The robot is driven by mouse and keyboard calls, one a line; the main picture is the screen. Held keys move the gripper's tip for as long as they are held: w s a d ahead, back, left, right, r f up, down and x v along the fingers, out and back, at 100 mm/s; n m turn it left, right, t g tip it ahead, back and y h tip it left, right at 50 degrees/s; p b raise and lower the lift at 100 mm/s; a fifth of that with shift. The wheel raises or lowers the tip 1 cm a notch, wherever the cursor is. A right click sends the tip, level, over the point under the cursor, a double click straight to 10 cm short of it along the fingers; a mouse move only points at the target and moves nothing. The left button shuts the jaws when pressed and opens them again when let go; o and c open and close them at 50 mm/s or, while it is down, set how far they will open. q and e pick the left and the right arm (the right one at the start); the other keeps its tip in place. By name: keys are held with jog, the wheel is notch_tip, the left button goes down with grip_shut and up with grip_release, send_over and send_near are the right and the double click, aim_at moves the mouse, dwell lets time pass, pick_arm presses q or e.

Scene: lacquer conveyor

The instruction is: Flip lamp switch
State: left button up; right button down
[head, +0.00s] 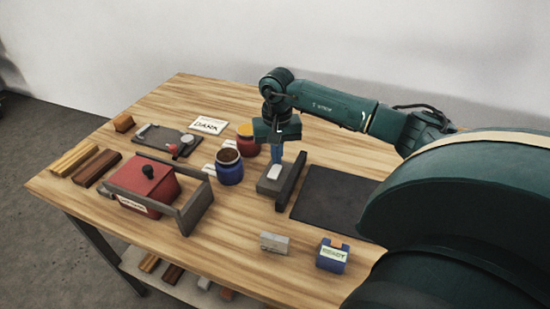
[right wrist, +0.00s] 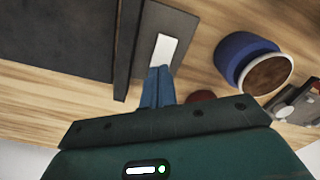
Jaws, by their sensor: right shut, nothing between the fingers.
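The lamp switch is a dark grey block (head: 267,187) with a white rocker (head: 274,172) on top. It stands on the wooden table left of a black mat, and the white rocker also shows in the right wrist view (right wrist: 165,48). My right gripper (head: 276,161) is shut and empty, pointing down with its blue fingers just above the far end of the rocker. In the right wrist view the fingertips (right wrist: 160,69) lie right at the rocker's end; I cannot tell whether they touch it. My left gripper is out of view.
A blue jar (head: 229,172) and a red jar with yellow content (head: 247,145) stand close left of the switch. A red box (head: 143,183), a "DARK" card (head: 209,125), a "READY" block (head: 331,259) and a grey block (head: 274,243) lie around. The black mat (head: 335,198) is empty.

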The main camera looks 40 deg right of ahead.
aim_at(277, 167)
jog(key=shift+f+b, duration=0.75)
jog(key=shift+f, duration=0.2)
dwell(0.3)
jog(key=shift+r+p, duration=2.25)
jog(key=shift+r, duration=1.3)
